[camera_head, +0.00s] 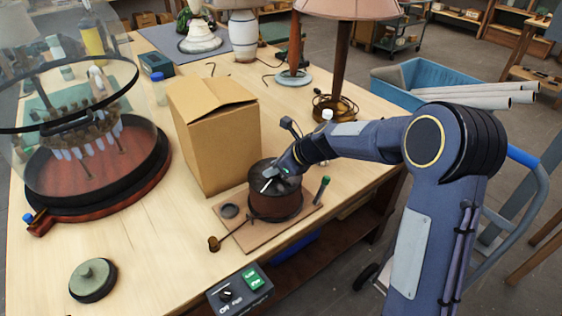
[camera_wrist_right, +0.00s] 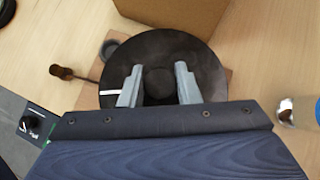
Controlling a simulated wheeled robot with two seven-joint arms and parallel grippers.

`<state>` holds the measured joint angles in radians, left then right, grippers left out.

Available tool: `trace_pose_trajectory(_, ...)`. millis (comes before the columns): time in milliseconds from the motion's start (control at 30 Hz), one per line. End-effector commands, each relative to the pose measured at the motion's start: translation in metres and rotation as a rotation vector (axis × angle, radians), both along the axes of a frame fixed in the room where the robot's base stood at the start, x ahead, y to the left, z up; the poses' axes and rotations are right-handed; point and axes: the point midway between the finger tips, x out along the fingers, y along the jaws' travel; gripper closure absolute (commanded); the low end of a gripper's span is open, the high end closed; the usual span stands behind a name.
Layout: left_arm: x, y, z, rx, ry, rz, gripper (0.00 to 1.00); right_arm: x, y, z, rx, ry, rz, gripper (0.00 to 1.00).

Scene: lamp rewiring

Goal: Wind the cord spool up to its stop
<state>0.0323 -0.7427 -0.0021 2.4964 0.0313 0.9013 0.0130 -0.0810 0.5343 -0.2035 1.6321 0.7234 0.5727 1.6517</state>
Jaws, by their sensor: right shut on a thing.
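The cord spool (camera_head: 276,206) is a dark brown drum with a black round top. It stands on a thin wooden board (camera_head: 304,213) near the table's front edge. In the right wrist view the spool's top disc (camera_wrist_right: 195,52) shows a white mark at its left and a round central knob (camera_wrist_right: 159,82). My right gripper (camera_head: 277,177) comes down from above, its two grey fingers (camera_wrist_right: 159,76) on either side of the knob and shut on it. A lever with a brown knob (camera_head: 214,243) sticks out from the spool toward the front left. My left gripper is not in view.
A cardboard box (camera_head: 214,135) stands just behind the spool. A green-handled tool (camera_head: 322,188) stands to its right. A switch box (camera_head: 239,288) sits in front, at the table edge. A glass-domed stand (camera_head: 95,165) and green-topped disc (camera_head: 93,279) lie left.

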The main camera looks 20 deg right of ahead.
Motion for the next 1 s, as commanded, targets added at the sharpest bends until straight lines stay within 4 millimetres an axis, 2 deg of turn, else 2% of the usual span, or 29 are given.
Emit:
trace_pose_trajectory(100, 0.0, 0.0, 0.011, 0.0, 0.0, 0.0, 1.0, -0.001, 0.001, 0.003, 0.0, 0.002, -0.091, 1.0)
trace_pose_trajectory(433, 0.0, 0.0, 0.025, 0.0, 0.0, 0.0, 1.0, -0.001, 0.0, 0.001, 0.0, 0.001, -0.271, 1.0)
trace_pose_trajectory(1000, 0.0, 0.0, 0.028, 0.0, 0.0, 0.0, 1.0, 0.0, 0.0, 0.0, 0.001, -0.001, -0.33, 1.0)
